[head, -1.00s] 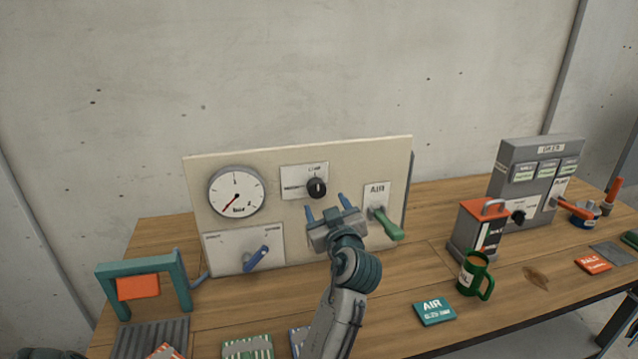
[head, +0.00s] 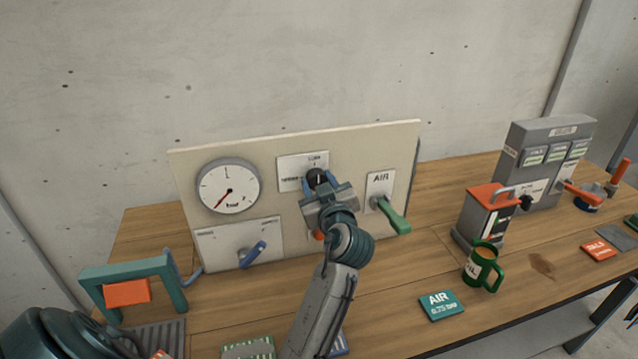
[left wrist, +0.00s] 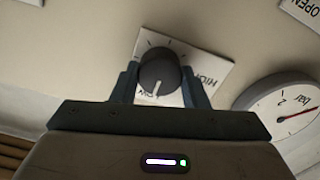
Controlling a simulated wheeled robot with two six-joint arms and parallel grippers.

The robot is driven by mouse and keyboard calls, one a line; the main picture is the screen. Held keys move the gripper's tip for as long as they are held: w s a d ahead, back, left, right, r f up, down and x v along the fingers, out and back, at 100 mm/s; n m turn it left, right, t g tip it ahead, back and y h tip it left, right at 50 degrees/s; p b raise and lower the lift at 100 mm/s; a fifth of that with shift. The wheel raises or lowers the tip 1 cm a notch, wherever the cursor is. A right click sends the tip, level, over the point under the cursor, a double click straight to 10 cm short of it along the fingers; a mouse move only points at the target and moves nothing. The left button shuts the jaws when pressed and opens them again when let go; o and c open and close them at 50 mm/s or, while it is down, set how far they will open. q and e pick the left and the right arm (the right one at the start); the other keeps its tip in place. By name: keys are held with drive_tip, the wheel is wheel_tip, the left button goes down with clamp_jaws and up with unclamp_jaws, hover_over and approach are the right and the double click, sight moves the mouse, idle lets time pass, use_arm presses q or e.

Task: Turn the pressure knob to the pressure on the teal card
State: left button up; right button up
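The black pressure knob (head: 317,177) sits on a white plate on the upright cream panel; in the left wrist view the knob (left wrist: 159,75) has a white mark pointing toward LOW. My left gripper (head: 319,184) is at the knob, one finger on each side; in the left wrist view the gripper (left wrist: 159,75) straddles it, and I cannot tell whether both fingers press on it. The gauge (head: 229,187) has its red needle at the lower left. The teal card (head: 441,305) lies on the table and reads AIR, apparently 0.75 bar. My right gripper is out of view.
A blue lever (head: 253,253) is low on the panel; a green AIR lever (head: 393,216) sticks out on its right. A green mug (head: 482,268), an orange-topped box (head: 487,215) and a grey cabinet (head: 549,163) stand at right. A teal frame (head: 174,283) stands at left.

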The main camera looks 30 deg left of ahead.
use_arm(q)
drive_tip(key=shift+m, duration=0.4)
drive_tip(key=m, duration=0.2)
drive_tip(key=shift+m, duration=0.3)
drive_tip(key=m+p, duration=0.1)
drive_tip(key=m, duration=0.1)
drive_tip(key=shift+m, duration=0.4)
drive_tip(key=m+p, duration=0.2)
drive_tip(key=m, duration=0.2)
drive_tip(key=shift+w+r, duration=0.1)
drive_tip(key=shift+m+p, duration=0.9)
drive_tip(key=shift+m, duration=1)
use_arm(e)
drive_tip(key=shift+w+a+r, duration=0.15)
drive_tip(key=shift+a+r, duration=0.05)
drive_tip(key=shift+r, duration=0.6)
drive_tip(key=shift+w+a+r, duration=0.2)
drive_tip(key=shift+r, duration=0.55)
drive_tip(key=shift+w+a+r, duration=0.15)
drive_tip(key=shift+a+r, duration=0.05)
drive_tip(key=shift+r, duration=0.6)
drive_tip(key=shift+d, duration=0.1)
